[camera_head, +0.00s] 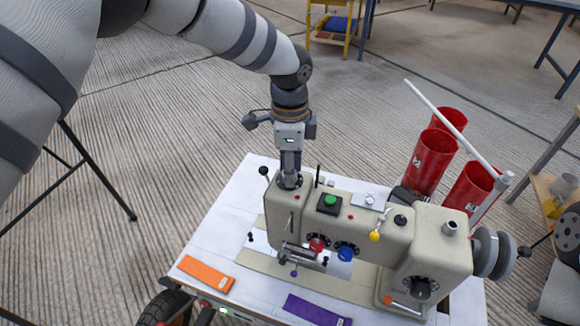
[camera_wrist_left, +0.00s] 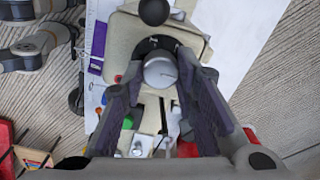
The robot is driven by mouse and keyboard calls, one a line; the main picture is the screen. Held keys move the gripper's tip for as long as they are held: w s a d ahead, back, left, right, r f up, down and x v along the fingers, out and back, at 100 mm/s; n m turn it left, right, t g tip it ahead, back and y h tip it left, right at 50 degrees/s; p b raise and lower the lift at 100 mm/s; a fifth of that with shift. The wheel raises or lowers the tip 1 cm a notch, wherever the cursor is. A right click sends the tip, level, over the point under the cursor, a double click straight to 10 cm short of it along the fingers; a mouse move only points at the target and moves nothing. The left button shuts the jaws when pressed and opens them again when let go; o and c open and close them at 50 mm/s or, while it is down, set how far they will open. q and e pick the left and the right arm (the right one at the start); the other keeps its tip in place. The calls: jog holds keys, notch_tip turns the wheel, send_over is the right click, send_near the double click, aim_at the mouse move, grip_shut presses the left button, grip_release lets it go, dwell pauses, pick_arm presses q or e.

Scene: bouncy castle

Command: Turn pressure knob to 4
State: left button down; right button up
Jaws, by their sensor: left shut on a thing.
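A beige sewing machine (camera_head: 340,215) stands on a white table. My left gripper (camera_head: 290,178) points down at the top of the machine's left end. In the left wrist view, a round silver-grey knob (camera_wrist_left: 161,72) sits on a dark dial ring (camera_wrist_left: 157,45) between the two fingers. My left gripper (camera_wrist_left: 160,85) is shut on this knob. In the head view the gripper covers most of the knob. The dial marks are too small to read, so the knob's setting cannot be told. My right gripper is not in view.
A green button (camera_head: 330,200), a red knob (camera_head: 317,244), a blue knob (camera_head: 346,253) and a yellow-tipped lever (camera_head: 375,236) are on the machine. Red spools (camera_head: 430,160) and a slanted white rod (camera_head: 450,130) stand behind. Orange (camera_head: 206,273) and purple (camera_head: 316,311) strips lie in front.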

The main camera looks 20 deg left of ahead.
pick_arm(q)
jog(key=m, duration=0.6)
jog(key=shift+s+f, duration=0.1)
jog(key=m, duration=0.5)
jog(key=shift+m, duration=0.4)
dwell(0.3)
jog(key=c, duration=1.5)
grip_release()
jog(key=shift+c, duration=0.2)
notch_tip(320, 180, up, 12)
